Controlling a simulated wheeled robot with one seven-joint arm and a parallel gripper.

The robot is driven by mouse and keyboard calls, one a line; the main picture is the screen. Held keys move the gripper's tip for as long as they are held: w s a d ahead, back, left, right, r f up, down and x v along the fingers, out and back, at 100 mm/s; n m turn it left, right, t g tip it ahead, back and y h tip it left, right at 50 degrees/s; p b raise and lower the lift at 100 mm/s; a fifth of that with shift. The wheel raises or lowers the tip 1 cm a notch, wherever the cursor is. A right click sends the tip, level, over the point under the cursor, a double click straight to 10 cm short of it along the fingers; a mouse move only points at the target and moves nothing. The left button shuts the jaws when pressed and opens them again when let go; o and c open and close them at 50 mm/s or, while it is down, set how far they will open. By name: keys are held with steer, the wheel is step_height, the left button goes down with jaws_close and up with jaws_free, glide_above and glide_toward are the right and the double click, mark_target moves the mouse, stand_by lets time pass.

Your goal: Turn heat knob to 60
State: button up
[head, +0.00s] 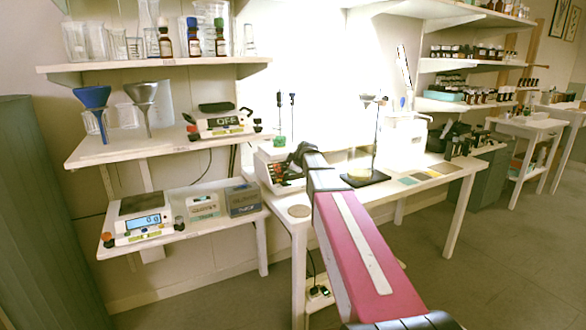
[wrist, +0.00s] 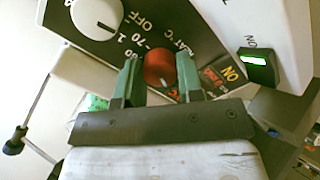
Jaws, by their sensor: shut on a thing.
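The red knob (wrist: 158,68) sits on the dark front panel (wrist: 190,35) of a white device. A small pale mark shows on its lower edge. My gripper (wrist: 158,76) has its two green fingers on either side of the knob and is shut on it. Printed marks beside the knob include "OFF" and "70", partly covered by the left finger; I cannot read the exact setting. In the head view the device (head: 266,166) stands on the white table, with my dark gripper at its front; my arm hides much of it and the knob.
A white knob (wrist: 97,15) is on the same panel at upper left. A green-lit switch (wrist: 257,66) is at right. In the head view, a stand with a dark base (head: 366,179) is right of my arm. A round pad (head: 299,211) lies near the table's front edge.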

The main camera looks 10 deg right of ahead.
steer(key=m, duration=1.2)
steer(key=shift+m, duration=0.3)
steer(key=m, duration=0.6)
steer(key=shift+s, duration=0.1)
steer(key=m, duration=0.5)
steer(key=shift+a+m+y, duration=0.1)
steer(key=shift+m+y, duration=0.2)
steer(key=shift+m, duration=0.1)
steer(key=o, duration=0.9)
steer(key=v, duration=1)
steer(key=shift+s+r, duration=0.25)
